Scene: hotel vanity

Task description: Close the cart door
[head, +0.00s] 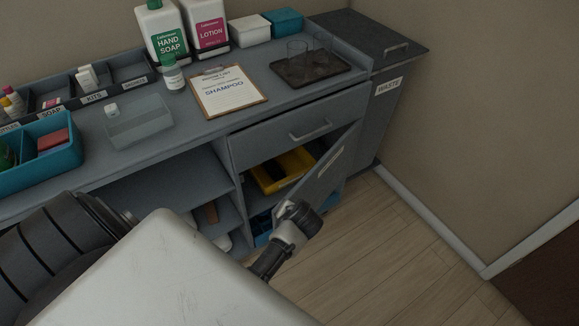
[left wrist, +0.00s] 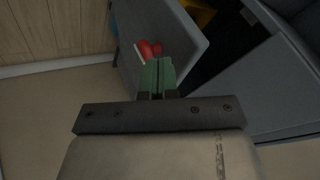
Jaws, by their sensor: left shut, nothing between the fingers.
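The cart door (head: 322,172) is a grey panel with a pale label strip, standing ajar below the drawer. A yellow tray (head: 268,179) shows in the opening behind it. The end of my left arm (head: 296,218) is low in front of the door; its fingers are hard to make out in the head view. My right gripper is out of view.
The counter holds a clipboard (head: 228,91), a clear bin (head: 139,122), a teal caddy (head: 75,153), bottles and a dark tray (head: 289,74) with glasses. A waste bin (head: 385,105) stands at the right end. Wooden floor (head: 400,235) is clear to the right.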

